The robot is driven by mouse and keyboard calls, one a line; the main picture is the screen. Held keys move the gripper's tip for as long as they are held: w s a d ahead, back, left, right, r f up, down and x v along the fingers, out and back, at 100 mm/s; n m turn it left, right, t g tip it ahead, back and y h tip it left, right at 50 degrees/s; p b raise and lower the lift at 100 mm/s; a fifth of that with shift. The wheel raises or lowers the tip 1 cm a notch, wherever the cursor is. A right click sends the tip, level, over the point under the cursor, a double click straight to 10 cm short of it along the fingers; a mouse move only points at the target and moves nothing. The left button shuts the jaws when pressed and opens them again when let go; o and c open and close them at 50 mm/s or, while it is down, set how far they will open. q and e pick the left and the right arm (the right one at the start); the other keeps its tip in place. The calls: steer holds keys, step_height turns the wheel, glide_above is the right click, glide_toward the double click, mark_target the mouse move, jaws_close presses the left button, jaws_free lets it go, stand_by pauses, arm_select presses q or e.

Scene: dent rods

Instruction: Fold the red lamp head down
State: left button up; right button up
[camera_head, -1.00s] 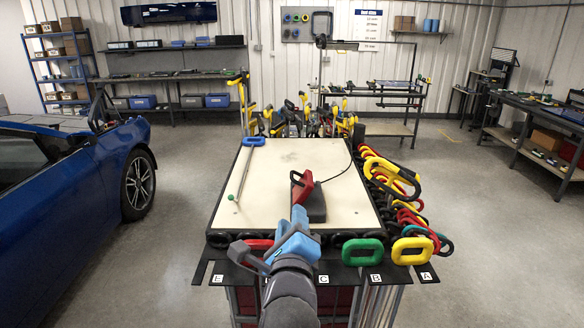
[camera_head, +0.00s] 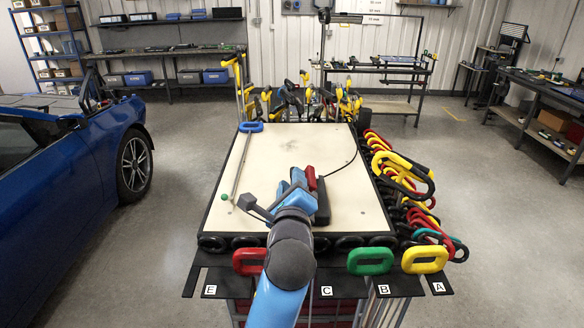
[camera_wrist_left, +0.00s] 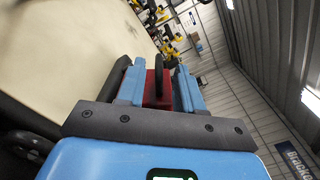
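The red lamp head (camera_head: 311,178) stands raised over its dark base (camera_head: 322,208) on the cream bench top (camera_head: 345,190). My left gripper (camera_head: 292,183) is at the lamp, just left of the red head, and hides part of it. In the left wrist view, the two blue fingers of the gripper (camera_wrist_left: 158,88) are apart. The red lamp head (camera_wrist_left: 155,98) shows in the gap between them, with a dark rounded part in front. Whether the fingers touch it is unclear. My right gripper is not in view.
A blue-handled rod (camera_head: 245,155) with a green tip lies along the bench's left side. Red (camera_head: 250,261), green (camera_head: 370,261) and yellow (camera_head: 425,260) handles line the front edge. More coloured handles crowd the right edge. A blue car (camera_head: 60,180) stands to the left.

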arm_select(q)
steer(key=w+p, duration=0.1)
steer(key=w, duration=0.4)
steer(key=shift+w+f, duration=0.1)
steer(key=shift+d+f, duration=0.1)
steer(key=shift+d, duration=0.05)
jaws_close()
